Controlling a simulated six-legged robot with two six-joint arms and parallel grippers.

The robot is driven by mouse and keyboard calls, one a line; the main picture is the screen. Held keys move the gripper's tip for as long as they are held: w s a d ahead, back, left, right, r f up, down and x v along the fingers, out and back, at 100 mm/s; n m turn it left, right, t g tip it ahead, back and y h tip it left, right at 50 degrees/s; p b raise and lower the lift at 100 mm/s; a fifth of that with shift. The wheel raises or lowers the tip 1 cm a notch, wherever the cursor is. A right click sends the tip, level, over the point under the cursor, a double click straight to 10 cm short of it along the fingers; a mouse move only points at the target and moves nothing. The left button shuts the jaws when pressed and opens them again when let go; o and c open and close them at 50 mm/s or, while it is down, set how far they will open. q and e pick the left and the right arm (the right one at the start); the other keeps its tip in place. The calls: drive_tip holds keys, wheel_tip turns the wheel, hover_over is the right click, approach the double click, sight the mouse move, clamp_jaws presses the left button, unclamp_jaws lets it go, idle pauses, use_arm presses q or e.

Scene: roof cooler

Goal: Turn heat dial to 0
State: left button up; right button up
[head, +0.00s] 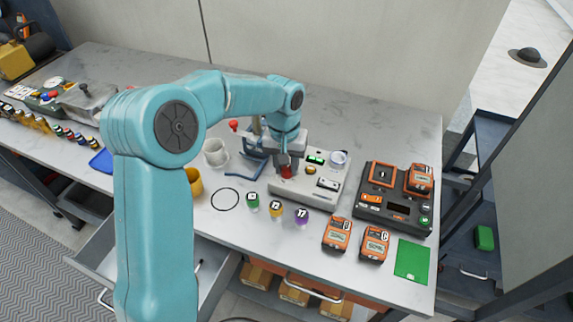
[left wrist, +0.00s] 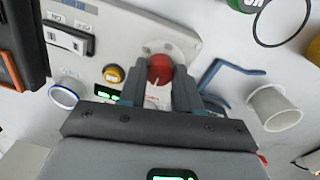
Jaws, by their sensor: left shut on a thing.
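The heat dial (left wrist: 160,69) is a red round knob with a white pointer line, on a light grey control panel (left wrist: 120,25). In the head view the dial (head: 287,172) is partly covered by my left gripper (head: 290,165). In the left wrist view the fingers of my left gripper (left wrist: 158,95) are on both sides of the red knob, shut on it. The scale marks around the dial are too small or hidden to read. My right gripper is not in view.
The panel also has a green-lit display (head: 315,160), a yellow button (left wrist: 113,74) and a rocker switch (left wrist: 66,38). A charger (head: 372,208) stands to the right. Several small bottles, orange battery packs (head: 337,233) and a green card (head: 412,262) lie in front. A white mug (head: 215,152) is left.

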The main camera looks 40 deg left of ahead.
sight(284, 168)
use_arm(q)
drive_tip(key=shift+w+r, duration=0.1)
idle(0.3)
drive_tip(key=o, duration=1.1)
drive_tip(key=shift+c, duration=0.2)
wheel_tip(284, 168, up, 16)
drive_tip(key=p, duration=0.1)
drive_tip(key=shift+s+a, duration=0.2)
drive_tip(key=shift+a, duration=0.15)
